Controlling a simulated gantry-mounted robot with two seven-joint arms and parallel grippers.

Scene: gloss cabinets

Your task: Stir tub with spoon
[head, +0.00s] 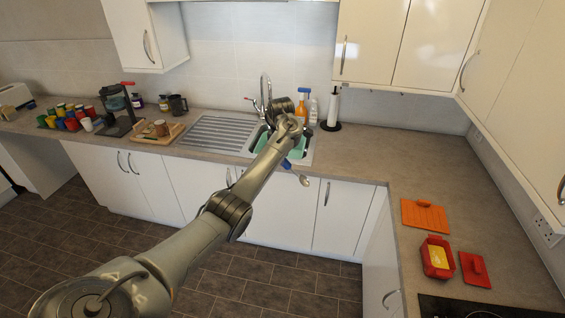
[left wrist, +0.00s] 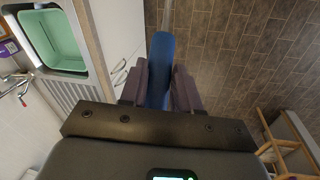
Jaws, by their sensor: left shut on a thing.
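The spoon has a blue handle (left wrist: 161,58) and a metal shaft. My left gripper (left wrist: 159,90) is shut on the blue handle in the left wrist view. In the head view the spoon's bowl (head: 305,181) shows in front of the cabinet doors, out past the worktop's front edge. The green tub (head: 297,153) is in the sink, partly hidden behind my left arm. In the left wrist view the tub (left wrist: 52,42) is at the upper left, apart from the spoon, and its visible inside looks empty. My right gripper is not in view.
The tap (head: 265,95) stands behind the sink, with an orange spray bottle (head: 302,106) and a paper towel holder (head: 333,106) to its right. The ribbed drainer (head: 217,132) lies left of the sink. Worktop right of the sink is clear.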

